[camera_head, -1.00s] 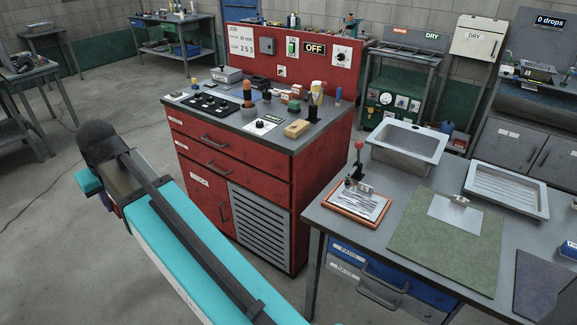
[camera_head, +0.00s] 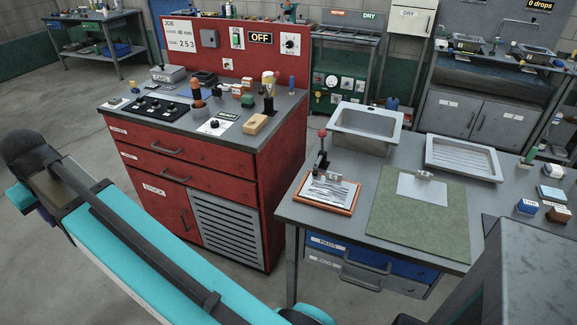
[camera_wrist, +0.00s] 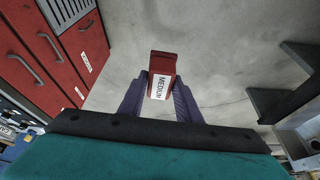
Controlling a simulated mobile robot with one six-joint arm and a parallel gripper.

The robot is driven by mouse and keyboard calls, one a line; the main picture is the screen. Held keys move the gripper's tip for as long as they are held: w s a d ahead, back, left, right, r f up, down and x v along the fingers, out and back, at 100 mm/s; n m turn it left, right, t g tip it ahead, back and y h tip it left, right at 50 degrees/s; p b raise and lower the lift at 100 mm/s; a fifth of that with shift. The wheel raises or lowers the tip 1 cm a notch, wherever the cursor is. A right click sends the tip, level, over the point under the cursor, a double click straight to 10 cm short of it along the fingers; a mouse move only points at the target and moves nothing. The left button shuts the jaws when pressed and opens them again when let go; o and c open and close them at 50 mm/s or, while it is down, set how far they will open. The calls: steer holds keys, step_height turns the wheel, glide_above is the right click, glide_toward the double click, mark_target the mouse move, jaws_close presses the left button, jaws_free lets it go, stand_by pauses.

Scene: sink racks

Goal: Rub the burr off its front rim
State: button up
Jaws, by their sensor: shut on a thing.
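My gripper (camera_wrist: 161,98) shows in the wrist view. Its two purple fingers are shut on a red block with a white MEDIUM label (camera_wrist: 160,83), held over grey floor. A grey metal sink (camera_head: 367,128) sits at the back of the grey bench in the head view, with its front rim facing me. No burr can be made out on the rim at this size. The gripper and block are not visible in the head view, so I cannot tell their distance from the sink.
The bench holds a ribbed drainer tray (camera_head: 463,158), a green mat (camera_head: 420,220), an orange-framed clipboard (camera_head: 327,193) and small coloured blocks (camera_head: 557,214) at right. A red cabinet (camera_head: 220,150) stands left, with floor between it and the bench.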

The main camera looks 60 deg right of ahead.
steer(key=s+d+f+m+g+h+p, duration=0.15)
steer(key=s+d+m, duration=0.35)
steer(key=d, duration=0.6)
steer(key=s+d+f+m+g+h+p, duration=0.1)
steer(key=s+d+m+h+p, duration=0.15)
steer(key=d+m, duration=0.6)
steer(key=s+d+f+m+g+h+p, duration=0.1)
steer(key=s+d+f+m+g+p, duration=0.3)
steer(key=d, duration=1)
steer(key=s+d+m+y+p, duration=0.1)
steer(key=s+d+m, duration=0.4)
steer(key=s, duration=0.5)
steer(key=s+d+m+g+y+p, duration=0.1)
steer(key=s+d+m+y+p, duration=0.1)
steer(key=s+d+m, duration=0.4)
steer(key=s+d+f+m+g+y+p, duration=0.1)
steer(key=s+d+m, duration=0.5)
steer(key=s, duration=0.8)
steer(key=d, duration=0.3)
steer(key=shift+d+y+p, duration=0.25)
steer(key=shift+y+p, duration=0.05)
steer(key=shift+s+f+g, duration=0.1)
steer(key=shift+f+g, duration=0.15)
